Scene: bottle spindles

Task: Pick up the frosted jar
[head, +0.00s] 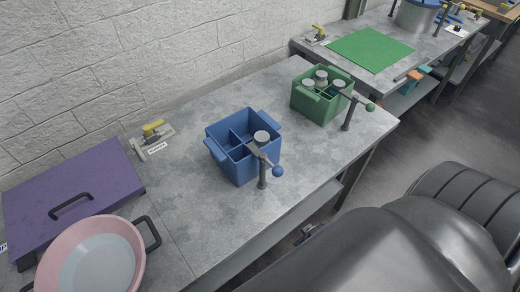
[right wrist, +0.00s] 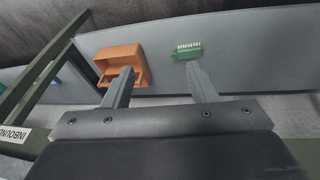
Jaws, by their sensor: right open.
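A blue divided crate (head: 233,168) stands on the grey workbench in the head view, with one grey-topped jar (head: 262,138) in its right-hand part. A green divided crate (head: 318,108) farther back holds several grey-topped jars (head: 321,78). I cannot tell from here which jar is frosted; the crate walls hide their lower parts. My right gripper (right wrist: 160,68) shows in the right wrist view, open, with nothing between its fingers. No jar shows in that view. My left gripper is not in view.
A post with a blue-balled lever (head: 263,172) stands at the blue crate's front; a green-balled one (head: 349,112) stands by the green crate. A purple lid (head: 70,190) and pink pan (head: 132,240) lie left. An orange bin (right wrist: 119,52) shows past my right fingers.

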